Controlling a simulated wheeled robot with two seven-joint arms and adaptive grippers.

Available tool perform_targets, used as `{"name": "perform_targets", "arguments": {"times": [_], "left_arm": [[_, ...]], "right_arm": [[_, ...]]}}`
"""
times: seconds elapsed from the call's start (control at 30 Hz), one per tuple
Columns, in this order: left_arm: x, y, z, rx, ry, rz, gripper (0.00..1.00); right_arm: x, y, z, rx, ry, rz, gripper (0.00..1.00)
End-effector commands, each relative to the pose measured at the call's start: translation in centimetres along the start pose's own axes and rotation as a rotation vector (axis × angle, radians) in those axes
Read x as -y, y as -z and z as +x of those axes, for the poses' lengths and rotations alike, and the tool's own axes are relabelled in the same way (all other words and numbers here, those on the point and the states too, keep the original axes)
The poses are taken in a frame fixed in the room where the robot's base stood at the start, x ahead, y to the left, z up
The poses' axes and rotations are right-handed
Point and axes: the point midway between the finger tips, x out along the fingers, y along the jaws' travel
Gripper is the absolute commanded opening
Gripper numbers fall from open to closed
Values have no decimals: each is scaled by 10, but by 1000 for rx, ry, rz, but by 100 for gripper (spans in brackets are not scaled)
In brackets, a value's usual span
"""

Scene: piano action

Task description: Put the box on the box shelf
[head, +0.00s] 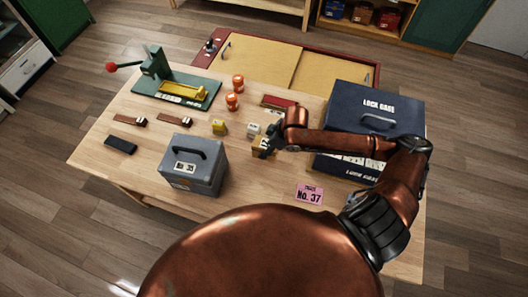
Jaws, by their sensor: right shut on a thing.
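A grey box (193,166) with a dark top handle and a white number label stands at the front left of the wooden table. A dark blue lock case (370,108) with a handle stands at the table's right, partly hidden by my right arm. My right gripper (268,142) is right of the grey box, apart from it, and shut on a small tan block (261,152) low over the table; whether the block touches the table I cannot tell. A shelf (405,35) with several small boxes stands at the back right; which shelf is the box shelf is unclear. My left gripper is out of view.
A green press (170,85) with a red-knobbed lever stands at the back left. A pink "No. 37" tag (309,195) lies in front. A low cabinet (262,60) stands behind the table.

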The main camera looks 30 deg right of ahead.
Motion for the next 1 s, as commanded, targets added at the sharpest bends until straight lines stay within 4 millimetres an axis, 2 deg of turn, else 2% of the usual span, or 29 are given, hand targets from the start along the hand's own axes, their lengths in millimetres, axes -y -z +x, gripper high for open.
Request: {"name": "perform_targets", "arguments": {"times": [0.17,0.37,0.73,0.77,1.0], "left_arm": [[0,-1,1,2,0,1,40],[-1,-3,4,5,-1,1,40],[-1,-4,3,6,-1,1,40],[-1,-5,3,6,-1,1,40],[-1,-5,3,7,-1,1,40]], "right_arm": [[0,-5,12,0,-1,0,9],[0,-16,37,1,0,1,9],[0,-17,40,-1,-2,0,9],[0,-17,41,0,-2,0,41],[0,-17,41,0,-2,0,57]]}}
